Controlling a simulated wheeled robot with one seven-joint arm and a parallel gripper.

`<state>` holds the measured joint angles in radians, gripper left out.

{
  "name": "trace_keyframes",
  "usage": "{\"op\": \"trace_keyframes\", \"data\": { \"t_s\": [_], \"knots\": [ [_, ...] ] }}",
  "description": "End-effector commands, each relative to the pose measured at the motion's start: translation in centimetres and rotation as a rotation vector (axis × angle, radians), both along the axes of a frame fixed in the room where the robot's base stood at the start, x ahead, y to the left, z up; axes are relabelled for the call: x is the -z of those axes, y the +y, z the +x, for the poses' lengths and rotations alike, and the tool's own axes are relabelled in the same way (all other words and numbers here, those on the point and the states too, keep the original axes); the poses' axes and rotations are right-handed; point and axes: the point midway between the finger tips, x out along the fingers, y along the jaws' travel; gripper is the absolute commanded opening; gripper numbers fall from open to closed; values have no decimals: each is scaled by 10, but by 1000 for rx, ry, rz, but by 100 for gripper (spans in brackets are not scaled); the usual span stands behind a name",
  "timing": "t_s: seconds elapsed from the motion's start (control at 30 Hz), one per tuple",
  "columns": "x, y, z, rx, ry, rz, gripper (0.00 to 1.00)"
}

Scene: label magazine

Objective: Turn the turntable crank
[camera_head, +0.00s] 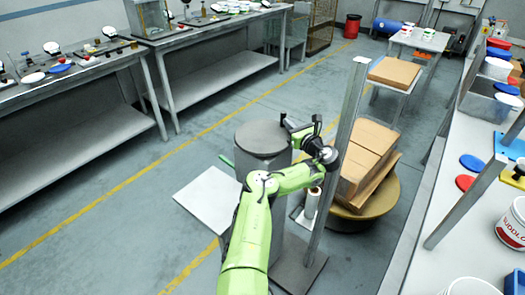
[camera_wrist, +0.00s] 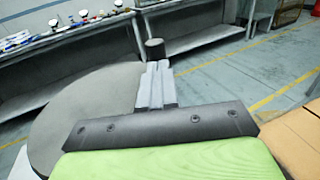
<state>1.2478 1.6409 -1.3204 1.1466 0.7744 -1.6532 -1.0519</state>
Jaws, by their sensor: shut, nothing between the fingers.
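The same grey disc (camera_wrist: 85,110) fills the left of the wrist view. A dark upright knob, seemingly the crank handle (camera_wrist: 155,48), stands just beyond my fingertips, near the disc's far right edge. It also seems to show as a small dark post (camera_head: 283,117) in the head view. My gripper (camera_wrist: 156,68) is shut and empty, its fingers pointing at the knob. Whether they touch it I cannot tell.
A metal post (camera_head: 338,150) rises close to the right of my arm. Behind it, cardboard boxes (camera_head: 368,150) sit on a round tan base (camera_head: 380,205). A flat pale plate (camera_head: 205,197) lies left of the drum. The floor to the left is open up to the benches (camera_head: 100,130).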

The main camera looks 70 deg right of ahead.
Motion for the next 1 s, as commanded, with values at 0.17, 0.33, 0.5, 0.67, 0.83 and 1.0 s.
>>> {"op": "trace_keyframes", "data": {
  "t_s": [0.17,0.33,0.5,0.67,0.83,1.0],
  "knots": [
    [5,-5,3,-105,1,-1,0],
    [4,-8,5,-170,-1,0,0],
    [2,-9,7,-208,-1,-2,0],
    [0,-9,8,-223,-3,-2,0],
    [-1,-10,8,-226,-2,-3,0],
    [-1,-10,8,-226,-2,-3,0]
  ]
}}
